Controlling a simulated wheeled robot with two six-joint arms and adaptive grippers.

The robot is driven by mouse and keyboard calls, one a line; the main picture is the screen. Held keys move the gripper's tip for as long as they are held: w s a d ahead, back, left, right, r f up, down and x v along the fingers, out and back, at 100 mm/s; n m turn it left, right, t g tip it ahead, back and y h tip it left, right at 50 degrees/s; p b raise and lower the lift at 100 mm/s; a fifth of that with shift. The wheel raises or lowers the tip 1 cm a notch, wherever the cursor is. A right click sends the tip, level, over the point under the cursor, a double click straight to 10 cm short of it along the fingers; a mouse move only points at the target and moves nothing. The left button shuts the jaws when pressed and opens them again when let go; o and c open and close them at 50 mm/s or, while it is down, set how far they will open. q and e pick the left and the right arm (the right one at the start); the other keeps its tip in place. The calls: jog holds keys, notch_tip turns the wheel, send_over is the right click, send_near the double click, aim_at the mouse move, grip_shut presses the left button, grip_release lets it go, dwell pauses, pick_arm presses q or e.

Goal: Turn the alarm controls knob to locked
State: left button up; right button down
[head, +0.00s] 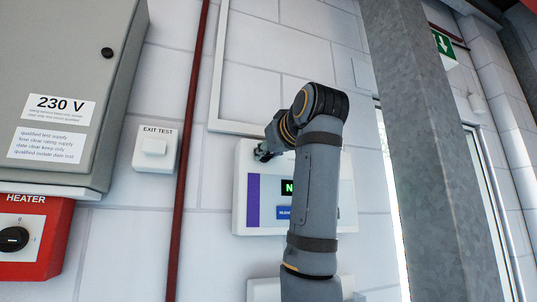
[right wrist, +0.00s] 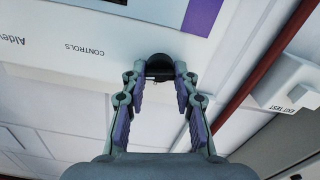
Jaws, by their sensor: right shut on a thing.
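The alarm panel (head: 241,212) is a white box on the wall with a purple stripe, a green lit display and a blue label. The upside-down word CONTROLS shows on its white face in the right wrist view (right wrist: 60,35). The controls knob (right wrist: 159,61) is dark and round, at the panel's edge in that view. My right gripper (right wrist: 160,78) is shut on the knob, one fingertip on each side. In the head view my right gripper (head: 264,152) is at the panel's upper left, and my arm covers much of the panel. The knob's pointer and position marks cannot be read. My left gripper is out of view.
A white EXIT TEST switch (head: 154,148), a dark red vertical pipe (head: 188,130), a grey 230 V cabinet (head: 60,75) and a red HEATER box (head: 45,255) are to the left. A grey steel post (head: 425,150) stands at the right.

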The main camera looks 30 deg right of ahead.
jog(key=shift+a+f+n+b, duration=0.1)
jog(key=shift+n+b, duration=0.65)
jog(key=shift+n, duration=3.15)
jog(key=shift+a+f+n+b, duration=0.1)
jog(key=shift+n+b, duration=0.6)
jog(key=shift+n, duration=3.2)
jog(key=c, duration=1)
grip_release()
jog(key=shift+c, duration=0.2)
jog(key=v, duration=1.2)
